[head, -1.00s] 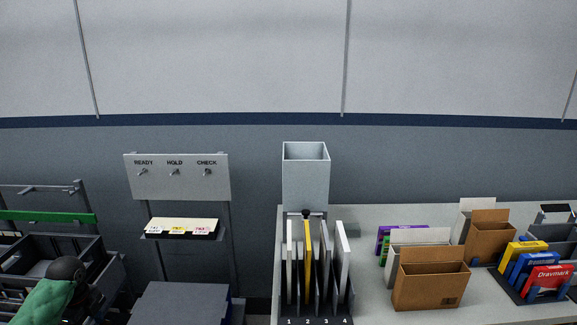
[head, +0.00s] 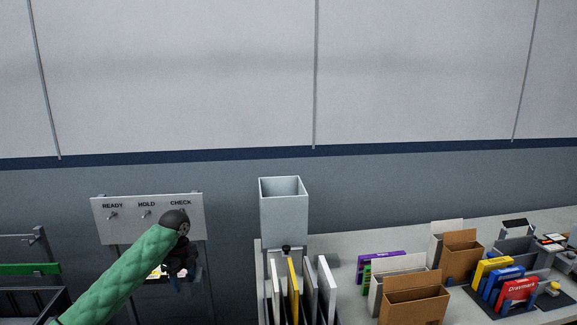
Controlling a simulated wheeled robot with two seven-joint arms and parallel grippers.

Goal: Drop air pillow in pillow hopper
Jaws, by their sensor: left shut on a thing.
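The pillow hopper appears to be the tall, pale grey, open-topped box (head: 284,218) in the middle of the head view, behind the slotted rack. My left gripper (head: 181,274) is at the end of my green-sleeved arm, left of the hopper and in front of the switch panel. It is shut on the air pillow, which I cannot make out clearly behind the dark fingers. The gripper is apart from the hopper and shows lower than its rim. My right gripper is out of view.
A panel (head: 130,220) marked READY, HOLD and CHECK stands behind my left arm. Upright boards (head: 293,290) fill the rack before the hopper. On the counter at right are a brown carton (head: 413,303) and colored boxes (head: 520,291). The space above the hopper is clear.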

